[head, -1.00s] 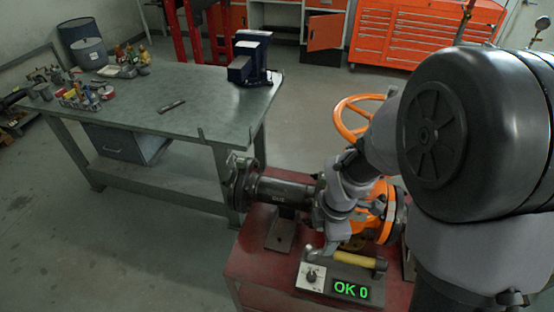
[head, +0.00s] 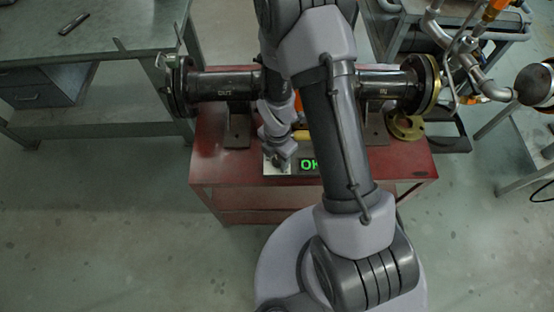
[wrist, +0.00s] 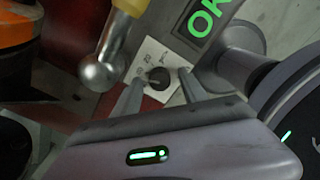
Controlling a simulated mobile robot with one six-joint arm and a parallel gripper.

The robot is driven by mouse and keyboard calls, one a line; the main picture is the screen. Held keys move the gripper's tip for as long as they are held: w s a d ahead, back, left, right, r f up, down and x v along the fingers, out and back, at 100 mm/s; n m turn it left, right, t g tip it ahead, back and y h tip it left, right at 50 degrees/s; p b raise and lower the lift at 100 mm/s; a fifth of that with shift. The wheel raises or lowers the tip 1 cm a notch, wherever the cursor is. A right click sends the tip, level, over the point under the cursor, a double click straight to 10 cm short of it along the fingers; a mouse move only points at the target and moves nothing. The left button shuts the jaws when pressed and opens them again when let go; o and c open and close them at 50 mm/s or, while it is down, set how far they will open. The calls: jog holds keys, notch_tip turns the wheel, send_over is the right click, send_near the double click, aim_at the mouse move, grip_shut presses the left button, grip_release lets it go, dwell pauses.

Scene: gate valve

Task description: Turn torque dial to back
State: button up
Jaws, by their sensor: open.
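The torque dial (wrist: 158,78) is a small black knob on a white marked plate (wrist: 152,60) in the wrist view. My gripper (wrist: 160,77) is open, with one finger on each side of the knob. I cannot tell whether the fingers touch it. The green "OK" display (wrist: 203,17) is beside the plate and also shows in the head view (head: 309,164). In the head view my gripper (head: 279,163) is over the plate (head: 269,171) and hides the knob. The knob's exact setting is too small to read.
Black pipes (head: 222,86) sit behind the panel on the red cart (head: 230,172). A workbench (head: 110,50) stands at the left. Open floor lies in front.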

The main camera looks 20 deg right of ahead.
jog(key=shift+f, duration=0.1)
grip_shut()
dwell(0.4)
jog(key=m, duration=0.4)
jog(key=m+b, duration=0.1)
jog(key=m, duration=0.3)
jog(key=shift+m, duration=0.4)
jog(key=m, duration=0.4)
jog(key=shift+b, duration=0.4)
jog(key=m+b, duration=0.1)
jog(key=m, duration=0.4)
